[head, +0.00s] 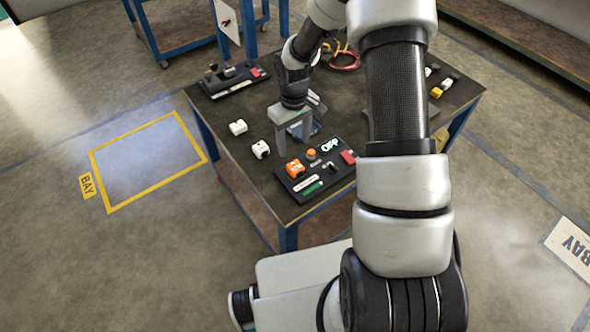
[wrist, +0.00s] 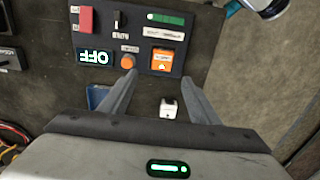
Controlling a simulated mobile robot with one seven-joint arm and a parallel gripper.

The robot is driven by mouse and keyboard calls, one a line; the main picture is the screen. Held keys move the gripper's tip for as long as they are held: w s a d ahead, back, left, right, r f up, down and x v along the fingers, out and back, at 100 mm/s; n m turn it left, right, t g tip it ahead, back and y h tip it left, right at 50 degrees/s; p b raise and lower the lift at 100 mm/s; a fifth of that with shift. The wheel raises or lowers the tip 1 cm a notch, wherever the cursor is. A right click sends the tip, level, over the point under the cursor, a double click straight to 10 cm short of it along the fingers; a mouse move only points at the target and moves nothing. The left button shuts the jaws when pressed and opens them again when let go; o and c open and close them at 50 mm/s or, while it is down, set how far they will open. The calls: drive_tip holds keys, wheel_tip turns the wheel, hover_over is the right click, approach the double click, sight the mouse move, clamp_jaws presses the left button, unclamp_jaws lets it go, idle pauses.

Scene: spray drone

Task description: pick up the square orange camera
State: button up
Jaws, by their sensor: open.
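The square orange camera (head: 295,168) sits at the left end of a black control panel (head: 308,189) near the table's front corner. In the wrist view the orange camera (wrist: 163,62) shows with a pale label, between the lines of my fingertips. My gripper (head: 294,142) is open and empty, pointing down over the table behind the orange camera. In the wrist view both fingers of my gripper (wrist: 158,68) are spread apart, and neither visibly holds the camera. The height of the fingertips above the panel is hard to tell.
An orange knob (head: 312,154), a green OFF display (head: 330,145) and a red block (head: 348,157) are also on the panel. Two white cube-like items, one nearer (head: 261,149) and one farther (head: 238,127), stand left of it. A dark device (head: 230,79) lies at the table's far left.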

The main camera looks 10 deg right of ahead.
sight(294, 165)
wheel_tip(294, 165, down, 4)
drive_tip(key=shift+r, duration=0.1)
drive_tip(key=f, duration=0.3)
drive_tip(key=f+b, duration=0.1)
drive_tip(key=f, duration=0.1)
drive_tip(key=shift+s+f, duration=0.1)
drive_tip(key=shift+s, duration=0.3)
drive_tip(key=shift+c, duration=0.2)
drive_tip(key=c, duration=1.1)
